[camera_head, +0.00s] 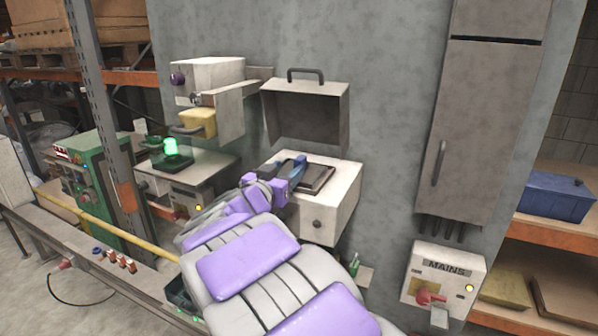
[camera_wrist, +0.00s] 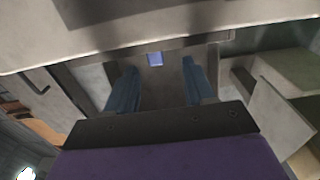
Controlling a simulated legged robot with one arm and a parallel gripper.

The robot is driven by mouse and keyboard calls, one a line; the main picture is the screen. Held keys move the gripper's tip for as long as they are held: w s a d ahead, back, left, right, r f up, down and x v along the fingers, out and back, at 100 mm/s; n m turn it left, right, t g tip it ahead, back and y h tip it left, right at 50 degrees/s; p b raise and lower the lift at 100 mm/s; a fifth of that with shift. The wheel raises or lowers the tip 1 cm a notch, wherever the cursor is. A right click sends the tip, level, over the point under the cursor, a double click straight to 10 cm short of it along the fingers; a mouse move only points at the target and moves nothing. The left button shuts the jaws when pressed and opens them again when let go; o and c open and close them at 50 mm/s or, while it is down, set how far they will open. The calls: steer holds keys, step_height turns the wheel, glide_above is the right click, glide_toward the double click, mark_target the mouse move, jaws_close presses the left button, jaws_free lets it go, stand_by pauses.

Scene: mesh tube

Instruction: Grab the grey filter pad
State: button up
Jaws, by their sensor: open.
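A white wall box (camera_head: 338,212) stands with its lid (camera_head: 306,112) raised. On its top is a dark-framed recess with a flat grey-brown panel (camera_head: 318,179), which may be the grey filter pad; I cannot tell for sure. My gripper (camera_head: 299,168) is at the left side of this panel, its blue fingers partly covering it. In the wrist view the two blue fingers (camera_wrist: 160,75) are spread apart with nothing held between them. A small blue-violet square (camera_wrist: 155,59) shows beyond the fingertips. Whether the fingers touch the panel cannot be told.
A white unit with a yellow block (camera_head: 198,123) hangs at the left, above a bench with a green light (camera_head: 171,147). A tall grey cabinet (camera_head: 484,130) and a MAINS box (camera_head: 443,280) are at the right. A yellow rail (camera_head: 105,228) runs along the lower left.

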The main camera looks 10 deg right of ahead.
mark_target(296, 161)
steer(key=shift+w+d+r, duration=0.15)
steer(key=shift+w+d, duration=0.3)
steer(key=shift+d, duration=0.05)
steer(key=shift+p+x, duration=0.45)
steer(key=shift+x, duration=1.75)
steer(key=shift+s+r, duration=0.1)
steer(key=shift+r, duration=0.05)
jaws_close()
steer(key=shift+r, duration=0.1)
